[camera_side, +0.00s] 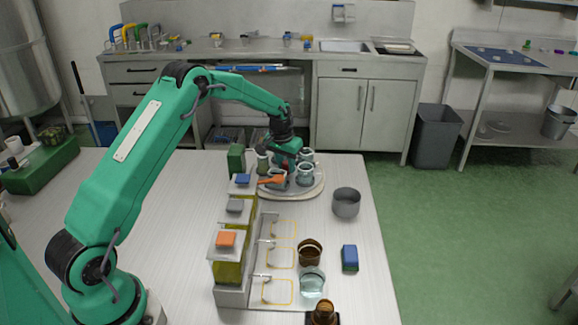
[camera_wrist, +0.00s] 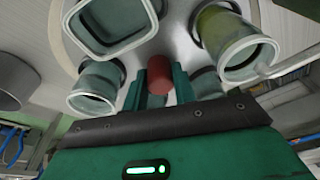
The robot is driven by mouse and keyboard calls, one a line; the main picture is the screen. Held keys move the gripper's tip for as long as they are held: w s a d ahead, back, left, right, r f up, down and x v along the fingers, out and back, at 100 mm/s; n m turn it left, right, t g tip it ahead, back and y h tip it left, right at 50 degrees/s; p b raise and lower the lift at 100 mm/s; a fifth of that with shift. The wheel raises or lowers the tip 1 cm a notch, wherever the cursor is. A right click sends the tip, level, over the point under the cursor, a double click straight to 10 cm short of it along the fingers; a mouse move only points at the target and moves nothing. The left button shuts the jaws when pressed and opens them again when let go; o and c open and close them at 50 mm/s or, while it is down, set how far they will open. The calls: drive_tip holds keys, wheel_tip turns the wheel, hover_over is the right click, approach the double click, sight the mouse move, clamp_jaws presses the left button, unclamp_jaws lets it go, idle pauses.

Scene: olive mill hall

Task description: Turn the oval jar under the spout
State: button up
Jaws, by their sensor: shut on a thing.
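A pale round turntable (camera_side: 312,191) at the back of the table carries several glass jars; its grey plate (camera_wrist: 180,55) fills the upper wrist view. My gripper (camera_side: 289,163) is down among the jars. In the wrist view its green fingers (camera_wrist: 160,90) are shut on an upright red knob (camera_wrist: 160,70) at the plate's middle. Around it stand a rounded-square jar (camera_wrist: 112,48), a round jar (camera_wrist: 95,88) and a jar with greenish contents (camera_wrist: 215,25). Other jars are partly hidden by my gripper. I cannot tell which is the oval one. An orange spout (camera_side: 271,180) reaches over the turntable's near left edge.
Yellow oil dispensers (camera_side: 228,272) with small taps line the turntable's front left. Yellow-outlined pads (camera_side: 280,292) lie under the taps.

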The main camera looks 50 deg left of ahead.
sight(286, 163)
drive_tip(key=o, duration=0.6)
drive_tip(key=shift+o, duration=0.2)
drive_tip(key=shift+r, duration=4)
drive_tip(key=shift+o, duration=0.4)
drive_tip(key=shift+f, duration=0.4)
drive_tip(key=shift+f, duration=0.2)
drive_tip(key=shift+f, duration=3.45)
